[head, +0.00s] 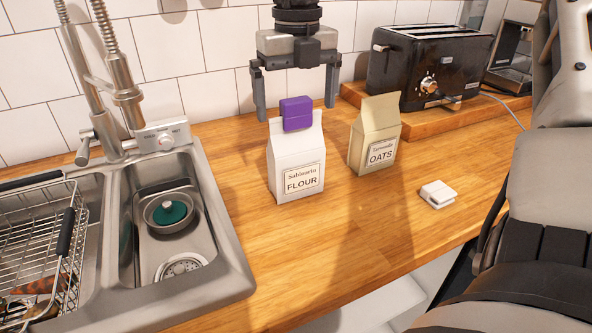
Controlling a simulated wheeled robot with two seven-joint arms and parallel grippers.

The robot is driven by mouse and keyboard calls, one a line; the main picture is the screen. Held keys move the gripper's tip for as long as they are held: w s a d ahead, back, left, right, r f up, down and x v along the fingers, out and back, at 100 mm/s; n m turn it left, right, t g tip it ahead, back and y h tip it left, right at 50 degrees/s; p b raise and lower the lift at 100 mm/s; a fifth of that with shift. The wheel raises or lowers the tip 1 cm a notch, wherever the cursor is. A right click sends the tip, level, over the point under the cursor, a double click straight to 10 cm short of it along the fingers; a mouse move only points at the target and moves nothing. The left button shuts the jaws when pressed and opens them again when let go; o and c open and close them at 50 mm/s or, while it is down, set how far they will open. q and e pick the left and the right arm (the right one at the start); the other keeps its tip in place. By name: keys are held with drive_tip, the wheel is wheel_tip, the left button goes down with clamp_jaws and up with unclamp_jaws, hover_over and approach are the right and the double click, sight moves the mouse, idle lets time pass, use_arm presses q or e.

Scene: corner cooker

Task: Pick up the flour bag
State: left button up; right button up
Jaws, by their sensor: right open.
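The flour bag (297,160) is white paper with a "FLOUR" label and stands upright on the wooden counter. A purple clip (296,114) sits on its folded top. My right gripper (296,110) points down, open and empty, at the bag's top. In the picture its two fingers lie to the left and right of the clip, with gaps on both sides. I cannot tell whether the fingers are level with the bag in depth or behind it. My left gripper is not in view.
A beige oats bag (375,143) stands close to the right of the flour. A black toaster (428,68) on a wooden board is behind it. A small white object (437,194) lies at right. A sink (214,276) with a tall faucet is at left. The counter in front is clear.

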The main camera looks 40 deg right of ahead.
sight(296, 123)
drive_tip(key=shift+w+d+f+p, duration=0.1)
drive_tip(key=shift+f+p, duration=0.15)
drive_tip(key=shift+f, duration=1.15)
drive_tip(key=shift+w+f+p, duration=0.1)
drive_tip(key=shift+f+p, duration=0.15)
drive_tip(key=shift+f, duration=1.1)
drive_tip(key=shift+w+r, duration=0.1)
drive_tip(key=c, duration=1.7)
drive_tip(key=shift+r, duration=0.15)
drive_tip(key=shift+c, duration=0.2)
